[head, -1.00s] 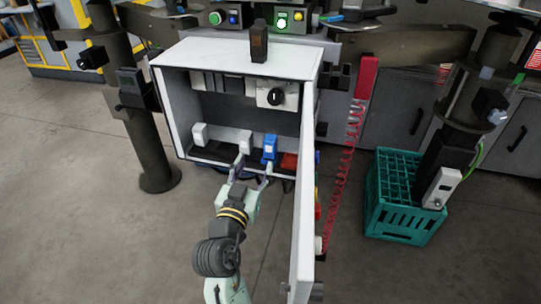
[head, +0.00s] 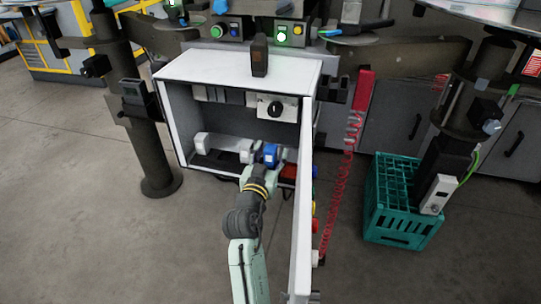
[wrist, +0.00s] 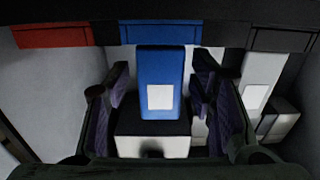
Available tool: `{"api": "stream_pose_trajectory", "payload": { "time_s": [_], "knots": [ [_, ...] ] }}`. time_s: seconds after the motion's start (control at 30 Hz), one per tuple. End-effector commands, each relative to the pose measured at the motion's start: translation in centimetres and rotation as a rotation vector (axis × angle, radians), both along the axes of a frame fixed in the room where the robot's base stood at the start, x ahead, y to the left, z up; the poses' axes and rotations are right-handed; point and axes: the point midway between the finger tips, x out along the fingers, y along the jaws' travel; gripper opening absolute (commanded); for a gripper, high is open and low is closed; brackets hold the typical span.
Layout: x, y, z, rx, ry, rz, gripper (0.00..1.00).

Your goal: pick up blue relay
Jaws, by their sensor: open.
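The blue relay (head: 270,155) stands in the lower part of the open white cabinet (head: 240,70), in the head view. In the wrist view the blue relay (wrist: 160,80) is upright in the centre, with a white label on its face. My gripper (wrist: 162,110) is open, with one finger on each side of the relay. A gap shows between each finger and the relay. In the head view my gripper (head: 264,160) reaches into the cabinet and partly hides the relay's base.
A red block (head: 290,171) sits right of the relay, and white modules (head: 215,143) stand left of it. The open cabinet door (head: 302,220) is close on my arm's right. A dark object (head: 259,55) stands on the cabinet top. A teal crate (head: 403,225) is on the floor at right.

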Motion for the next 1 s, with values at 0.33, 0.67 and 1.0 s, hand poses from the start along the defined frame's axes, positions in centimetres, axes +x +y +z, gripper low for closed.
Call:
{"api": "stream_pose_trajectory", "payload": {
  "time_s": [0.33, 0.67, 1.0],
  "knots": [
    [-0.03, 0.03, -0.03, 0.0, 0.0, 0.0, 0.37],
    [-0.04, 0.04, -0.02, 0.0, 0.0, 0.0, 0.15],
    [-0.04, 0.04, 0.01, 0.0, -0.001, 0.0, 0.0]
  ]
}}
